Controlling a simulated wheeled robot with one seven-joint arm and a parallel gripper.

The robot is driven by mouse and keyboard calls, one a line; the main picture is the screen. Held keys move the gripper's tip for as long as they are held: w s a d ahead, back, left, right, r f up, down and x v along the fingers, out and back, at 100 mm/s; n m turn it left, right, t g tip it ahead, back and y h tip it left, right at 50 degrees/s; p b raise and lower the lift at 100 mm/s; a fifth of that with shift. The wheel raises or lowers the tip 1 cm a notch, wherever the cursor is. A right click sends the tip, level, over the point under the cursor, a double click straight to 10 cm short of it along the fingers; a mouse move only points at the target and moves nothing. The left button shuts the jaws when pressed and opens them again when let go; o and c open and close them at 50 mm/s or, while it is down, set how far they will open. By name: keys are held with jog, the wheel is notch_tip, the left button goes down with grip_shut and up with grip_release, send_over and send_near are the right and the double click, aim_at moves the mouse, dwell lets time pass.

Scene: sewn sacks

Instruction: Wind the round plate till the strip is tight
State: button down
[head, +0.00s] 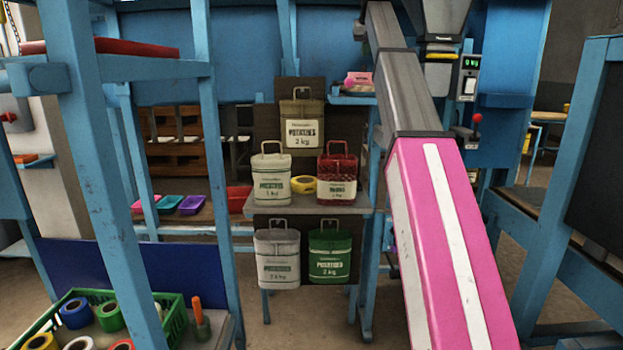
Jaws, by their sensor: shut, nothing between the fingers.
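I cannot make out a round plate or a strip with certainty in the head view. My arm, pink with a white stripe and grey farther on, rises from the lower right to the top edge and covers part of the blue machine frame (505,102). My gripper does not show, so its place relative to the plate and strip cannot be told.
Several labelled sacks, among them a green sack (330,257) and a red sack (337,172), stand or hang at the centre. A control box (469,77) and a red-knobbed lever (475,123) are at right. A green crate (178,318) holds tape rolls at lower left.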

jog(key=shift+f, duration=2.05)
jog(key=shift+w, duration=0.1)
jog(key=shift+d, duration=0.4)
jog(key=shift+s, duration=0.2)
jog(key=shift+s, duration=0.15)
jog(key=shift+r, duration=3.05)
